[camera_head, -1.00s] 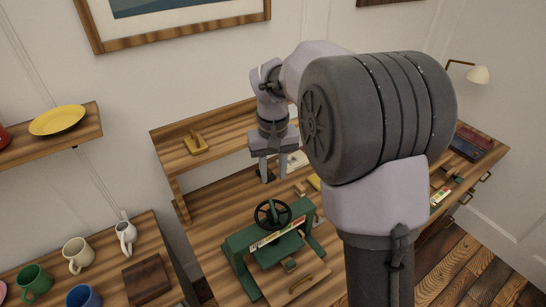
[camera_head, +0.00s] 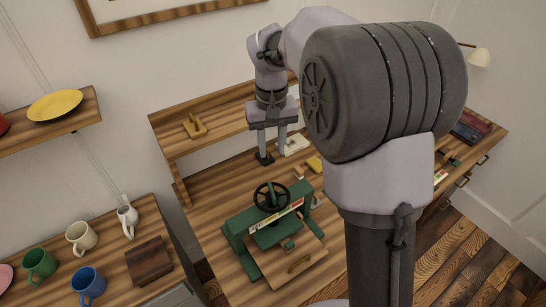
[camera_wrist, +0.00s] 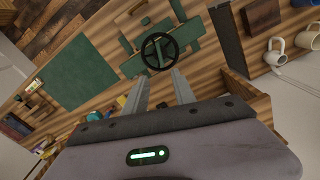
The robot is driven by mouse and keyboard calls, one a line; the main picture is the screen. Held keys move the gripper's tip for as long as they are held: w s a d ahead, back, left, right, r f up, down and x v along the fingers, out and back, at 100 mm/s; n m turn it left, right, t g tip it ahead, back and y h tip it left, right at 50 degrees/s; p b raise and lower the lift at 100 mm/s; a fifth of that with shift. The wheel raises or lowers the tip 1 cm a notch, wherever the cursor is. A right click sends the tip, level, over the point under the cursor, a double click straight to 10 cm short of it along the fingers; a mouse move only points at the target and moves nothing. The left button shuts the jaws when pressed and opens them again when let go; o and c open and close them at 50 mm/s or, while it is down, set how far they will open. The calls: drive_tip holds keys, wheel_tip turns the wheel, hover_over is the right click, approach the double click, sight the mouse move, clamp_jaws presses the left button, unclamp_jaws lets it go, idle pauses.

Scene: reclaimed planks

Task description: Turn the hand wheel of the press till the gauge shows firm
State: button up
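The green press (camera_head: 234,240) stands on the wooden desk (camera_head: 208,205), with a black spoked hand wheel (camera_head: 271,195) on top. The wheel also shows in the wrist view (camera_wrist: 159,51), just beyond my fingertips. A gauge strip (camera_head: 276,216) with pale, red and other coloured parts runs along the press; its reading is too small to tell. A wooden board with a handle (camera_head: 298,264) is at the press's front. My gripper (camera_head: 273,156) points down behind the wheel, apart from it. Its two fingers (camera_wrist: 157,84) are spread, with nothing between them.
A raised shelf (camera_head: 225,124) runs along the desk's back, holding a small wooden holder (camera_head: 194,127). A yellow block (camera_head: 314,164) and small items lie right of my gripper. Mugs (camera_head: 81,237) stand on a side table at left. In the wrist view, a green mat (camera_wrist: 80,75) lies on the desk.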

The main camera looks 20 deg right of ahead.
sight(272, 190)
idle(0.5)
wheel_tip(272, 190, down, 18)
drive_tip(key=b, duration=0.5)
drive_tip(key=shift+r, duration=0.25)
clamp_jaws()
